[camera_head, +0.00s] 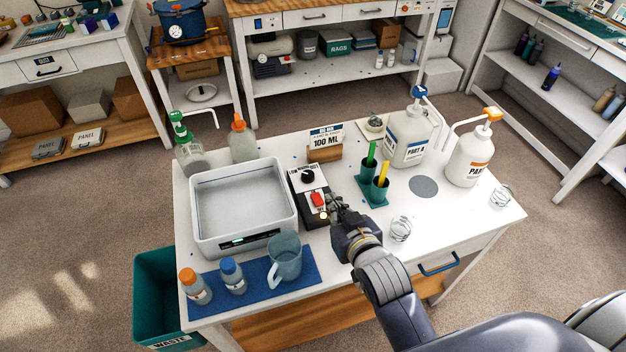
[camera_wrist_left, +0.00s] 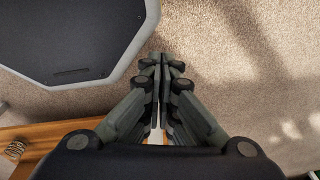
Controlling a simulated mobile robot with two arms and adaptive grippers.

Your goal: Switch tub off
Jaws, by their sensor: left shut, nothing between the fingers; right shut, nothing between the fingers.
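The white tub (camera_head: 243,205) stands on the left half of the white table in the head view, with a lit green display on its front. The control box (camera_head: 308,180) stands just right of it, with a black knob (camera_head: 308,174) at the back and a red switch (camera_head: 317,199) nearer the front. A small amber light shows near its front edge. My right gripper (camera_head: 334,207) is shut and empty, its fingertips beside the red switch on the right; I cannot tell if they touch the box. My left gripper (camera_wrist_left: 162,62) is shut and empty over the floor in the left wrist view.
A mug (camera_head: 285,258) and two small bottles stand on the blue mat (camera_head: 256,292) in front of the tub. A green holder (camera_head: 372,191) with upright sticks stands right of the box. Clear cups, pump bottles and a "100 ML" sign share the table.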

